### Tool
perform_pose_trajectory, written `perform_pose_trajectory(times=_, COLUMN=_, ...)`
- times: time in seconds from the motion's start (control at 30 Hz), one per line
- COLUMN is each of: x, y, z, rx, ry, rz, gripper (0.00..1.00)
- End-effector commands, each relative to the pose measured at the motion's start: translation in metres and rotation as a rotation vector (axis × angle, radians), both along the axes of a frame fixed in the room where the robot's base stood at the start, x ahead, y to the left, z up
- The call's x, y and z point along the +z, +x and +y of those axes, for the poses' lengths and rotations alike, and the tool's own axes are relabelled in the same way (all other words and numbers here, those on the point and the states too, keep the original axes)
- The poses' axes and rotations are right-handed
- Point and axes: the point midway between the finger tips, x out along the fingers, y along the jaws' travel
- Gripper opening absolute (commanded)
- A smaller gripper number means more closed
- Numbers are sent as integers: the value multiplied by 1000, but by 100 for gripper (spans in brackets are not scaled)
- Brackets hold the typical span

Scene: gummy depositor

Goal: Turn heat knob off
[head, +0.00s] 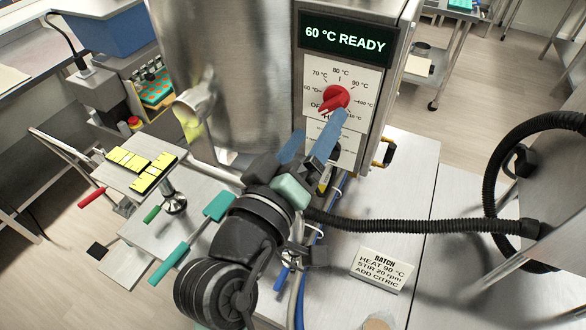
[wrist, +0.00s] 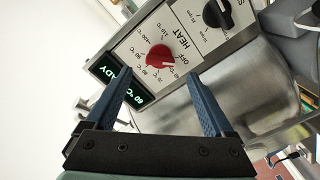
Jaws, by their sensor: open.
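The red heat knob (head: 336,97) sits on the white dial plate of the control panel, below a display (head: 346,40) reading "60 °C READY". Its pointer is toward the lower left, near the OFF label; I cannot tell its exact mark. My gripper (head: 320,124) is open and empty in front of the panel, its right fingertip just below the knob in the head view. In the wrist view the knob (wrist: 160,56) shows between and beyond the two blue fingers of my gripper (wrist: 158,74), apparently apart from them.
A black knob (wrist: 217,13) sits beside the heat dial, mostly hidden by my finger in the head view. The steel kettle (head: 225,70) stands left of the panel. A black hose (head: 420,222) crosses the table. A batch card (head: 382,270) stands in front.

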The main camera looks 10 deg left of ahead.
Motion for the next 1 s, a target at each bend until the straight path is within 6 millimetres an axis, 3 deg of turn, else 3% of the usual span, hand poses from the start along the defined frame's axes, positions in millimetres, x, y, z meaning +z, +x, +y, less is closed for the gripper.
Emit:
perform_pose_trajectory(times=0.2, x=-4, y=-44, z=15, rx=4, ry=2, rz=-1, gripper=88)
perform_pose_trajectory(times=0.4, x=-1, y=-64, z=21, rx=2, ry=-1, rz=0, gripper=88)
perform_pose_trajectory(times=1.0, x=2, y=-66, z=22, rx=3, ry=4, rz=-6, gripper=88)
